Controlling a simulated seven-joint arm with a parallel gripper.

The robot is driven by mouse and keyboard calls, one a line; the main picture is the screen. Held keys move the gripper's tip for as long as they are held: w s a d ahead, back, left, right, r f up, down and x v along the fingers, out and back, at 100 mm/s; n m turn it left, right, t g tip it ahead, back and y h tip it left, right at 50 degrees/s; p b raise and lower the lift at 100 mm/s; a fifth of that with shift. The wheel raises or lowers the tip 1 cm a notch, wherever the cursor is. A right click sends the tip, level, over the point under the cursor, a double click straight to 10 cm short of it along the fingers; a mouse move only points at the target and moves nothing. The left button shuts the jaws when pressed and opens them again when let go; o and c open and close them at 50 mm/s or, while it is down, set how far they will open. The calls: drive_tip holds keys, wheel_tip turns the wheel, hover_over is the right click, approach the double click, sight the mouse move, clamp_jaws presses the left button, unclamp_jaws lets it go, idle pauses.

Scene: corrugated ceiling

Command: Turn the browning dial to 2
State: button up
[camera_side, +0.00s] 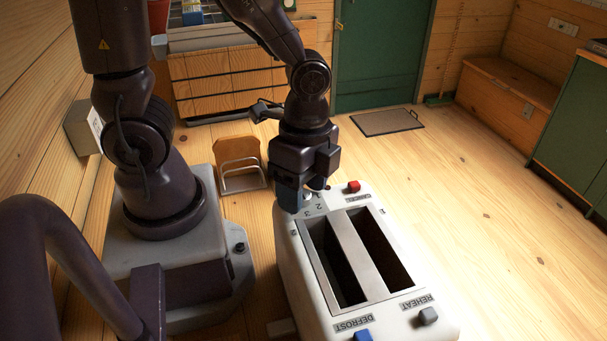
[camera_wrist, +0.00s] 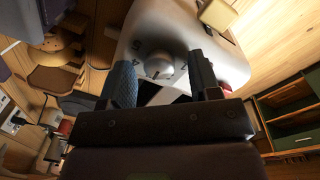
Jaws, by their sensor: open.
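The toaster (camera_side: 290,262) is a white two-slot body standing on the wooden floor in front of my base. Its browning dial (camera_wrist: 158,66) is a round pale knob with a pointer mark, on the end face beside printed numbers in the wrist view. My gripper (camera_wrist: 160,60) is open, with one finger on each side of the dial; I cannot tell whether either finger touches it. In the side view my gripper (camera_side: 304,197) is at the far end of the toaster and mostly hides the dial; the numbers 2 and 3 show beside it. The exact setting is not readable.
A red button (camera_side: 353,187) is close to the right of my gripper. A blue DEFROST button (camera_side: 363,335) and a grey REHEAT button (camera_side: 428,316) are at the near end. A wooden rack (camera_side: 240,160) stands behind left. Floor to the right is clear.

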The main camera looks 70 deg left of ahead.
sight(305, 191)
wheel_tip(305, 191, up, 13)
drive_tip(key=shift+w+a, duration=0.25)
drive_tip(key=shift+w, duration=0.05)
drive_tip(key=f+m, duration=0.1)
drive_tip(key=f, duration=0.3)
drive_tip(key=f+m, duration=0.1)
drive_tip(key=f, duration=0.3)
drive_tip(key=f+m, duration=0.1)
drive_tip(key=f, duration=0.4)
drive_tip(key=shift+s+d+f+m, duration=0.1)
drive_tip(key=shift+s+d+m, duration=0.05)
drive_tip(key=shift+s+m, duration=0.2)
drive_tip(key=shift+c, duration=0.5)
